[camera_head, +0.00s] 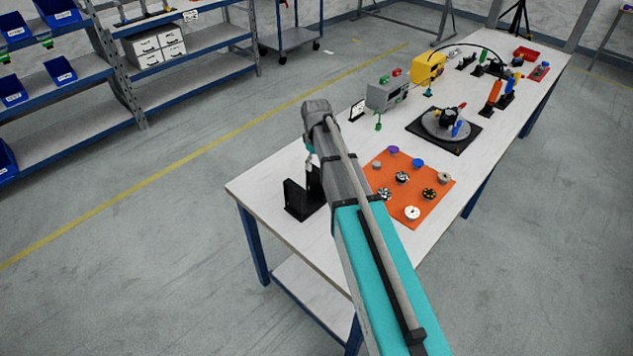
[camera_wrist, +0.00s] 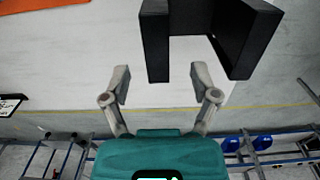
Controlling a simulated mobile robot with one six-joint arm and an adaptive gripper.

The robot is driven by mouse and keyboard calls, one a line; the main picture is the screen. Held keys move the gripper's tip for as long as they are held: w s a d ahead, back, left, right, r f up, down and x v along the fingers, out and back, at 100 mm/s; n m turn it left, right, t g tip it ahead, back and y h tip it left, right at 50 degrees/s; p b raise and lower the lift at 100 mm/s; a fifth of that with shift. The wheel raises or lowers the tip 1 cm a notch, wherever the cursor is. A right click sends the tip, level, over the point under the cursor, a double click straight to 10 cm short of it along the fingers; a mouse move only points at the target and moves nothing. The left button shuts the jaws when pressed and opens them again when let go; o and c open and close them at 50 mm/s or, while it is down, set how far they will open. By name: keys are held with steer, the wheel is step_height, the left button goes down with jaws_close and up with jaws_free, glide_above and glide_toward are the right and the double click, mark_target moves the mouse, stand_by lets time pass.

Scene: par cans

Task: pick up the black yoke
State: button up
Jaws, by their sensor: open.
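The black yoke (camera_head: 297,200) stands on the near left end of the white table, a U-shaped piece with upright plates. My arm covers part of its right side in the head view. In the wrist view the yoke (camera_wrist: 246,38) fills the top centre and right, its two plates reaching toward my gripper with a gap between them. My gripper (camera_wrist: 161,76) is open and empty. Its fingertips appear just short of the left plate's near end, apart from the yoke. The gripper's fingers are hard to make out in the head view.
An orange mat (camera_head: 437,190) with several small round parts lies right of my arm. A grey box (camera_head: 387,95), a yellow box (camera_head: 428,68) and a round turntable (camera_head: 445,126) stand farther back. A small black-framed sign (camera_head: 357,110) stands at the table's left edge. Blue shelving (camera_head: 190,50) is beyond.

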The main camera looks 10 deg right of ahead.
mark_target(317, 170)
steer(key=shift+w+d+f+b, duration=0.1)
steer(key=shift+d+f+b, duration=0.05)
steer(key=shift+f+b, duration=1.8)
jaws_close()
